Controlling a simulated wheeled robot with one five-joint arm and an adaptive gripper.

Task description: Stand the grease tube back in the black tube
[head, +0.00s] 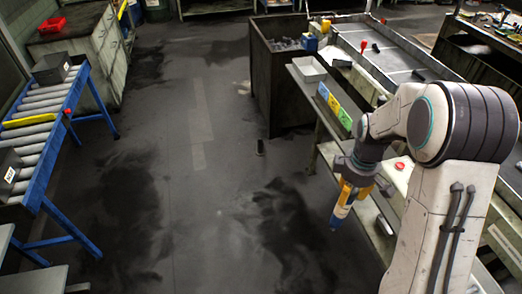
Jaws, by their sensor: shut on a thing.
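My gripper (352,184) hangs from the arm at the right, pointing down beside the bench. It is shut on the grease tube (341,210), which is yellow and pale with a blue lower end. The tube is tilted, blue end down, and appears held above the dark floor. Its upper part is partly hidden by the gripper. A small black upright piece (260,147) stands on the floor near the dark bin, well apart from my gripper. It may be the black tube; it is too small to tell.
A dark open bin (277,95) stands at the back centre. A long bench (330,108) with coloured labels runs along the right, close to my gripper. A blue roller conveyor (48,150) is at the left. The stained floor between is mostly clear.

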